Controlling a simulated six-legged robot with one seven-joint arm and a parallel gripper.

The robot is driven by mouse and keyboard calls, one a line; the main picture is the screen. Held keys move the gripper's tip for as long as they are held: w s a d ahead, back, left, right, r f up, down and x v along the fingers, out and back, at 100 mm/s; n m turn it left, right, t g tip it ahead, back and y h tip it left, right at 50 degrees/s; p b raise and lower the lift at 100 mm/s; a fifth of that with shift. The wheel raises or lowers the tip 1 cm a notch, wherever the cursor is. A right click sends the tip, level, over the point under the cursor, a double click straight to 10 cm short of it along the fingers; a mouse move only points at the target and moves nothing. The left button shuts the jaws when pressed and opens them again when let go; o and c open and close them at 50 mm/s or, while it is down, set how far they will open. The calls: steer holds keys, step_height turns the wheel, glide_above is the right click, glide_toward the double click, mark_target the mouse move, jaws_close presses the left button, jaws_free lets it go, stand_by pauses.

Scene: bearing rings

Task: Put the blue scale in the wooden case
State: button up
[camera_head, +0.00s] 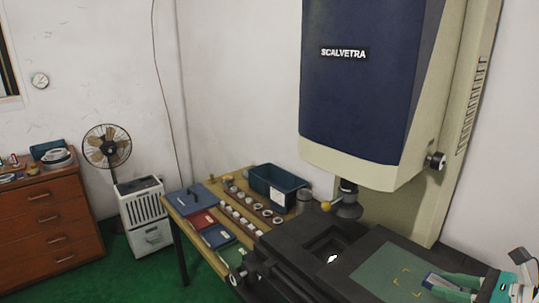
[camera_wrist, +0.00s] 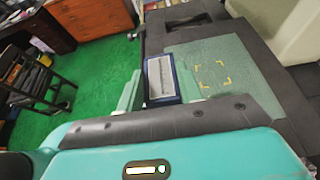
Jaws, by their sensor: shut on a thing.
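The blue scale (camera_head: 443,281), a flat blue-framed piece with a pale grey face, is at the lower right of the head view. It also shows in the wrist view (camera_wrist: 162,78), upper middle. My gripper (camera_head: 455,287) is shut on it; in the wrist view its teal fingers (camera_wrist: 160,96) sit at either side of the scale. The scale is at the edge of the measuring machine's green glass stage (camera_head: 385,267); I cannot tell whether it touches the stage. I cannot make out the wooden case for certain in either view.
A side table at centre holds flat blue (camera_head: 190,199) and red (camera_head: 202,221) cases, rows of rings (camera_head: 240,215) and a dark blue bin (camera_head: 275,187). The machine's large head (camera_head: 360,90) and probe (camera_head: 347,203) overhang the stage. Green floor (camera_wrist: 95,60) lies left.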

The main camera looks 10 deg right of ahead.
steer(key=w+a+f, duration=0.2)
steer(key=w+a, duration=0.4)
steer(key=w, duration=0.4)
steer(key=w+a+f, duration=0.2)
steer(key=w+a, duration=0.3)
steer(key=w, duration=0.5)
steer(key=w+a+f+m+h, duration=0.1)
steer(key=w+a+f, duration=0.2)
steer(key=a, duration=0.6)
steer(key=w+a+f+m+h, duration=0.1)
steer(key=w+a+f, duration=0.3)
steer(key=a, duration=0.5)
step_height(320, 180, down, 3)
steer(key=shift+a+r+t, duration=0.15)
steer(key=shift+t, duration=0.25)
